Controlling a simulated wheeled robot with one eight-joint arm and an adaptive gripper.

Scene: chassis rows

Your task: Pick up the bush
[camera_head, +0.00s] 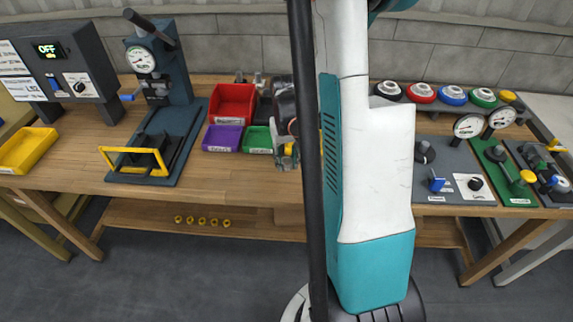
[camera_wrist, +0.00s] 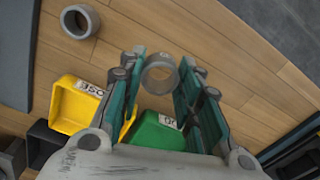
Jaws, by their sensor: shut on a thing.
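In the wrist view, a grey ring-shaped bush (camera_wrist: 161,89) sits between the two teal-sided fingers of my gripper (camera_wrist: 163,62), near their tips. My gripper is shut on it, with one finger at each side. In the camera_head view, my gripper (camera_head: 287,157) hangs over the middle of the workbench, partly hidden by my own arm, and the bush cannot be made out there. A second grey ring (camera_wrist: 70,21) stands apart on the wood at the upper left of the wrist view.
A green bin (camera_wrist: 158,134) and a yellow bin (camera_wrist: 78,107) lie close below my gripper. Red (camera_head: 231,104) and purple (camera_head: 221,138) bins stand left of it. A press (camera_head: 165,120) is farther left; gauge panels (camera_head: 452,170) are right. The bench front (camera_head: 200,190) is bare.

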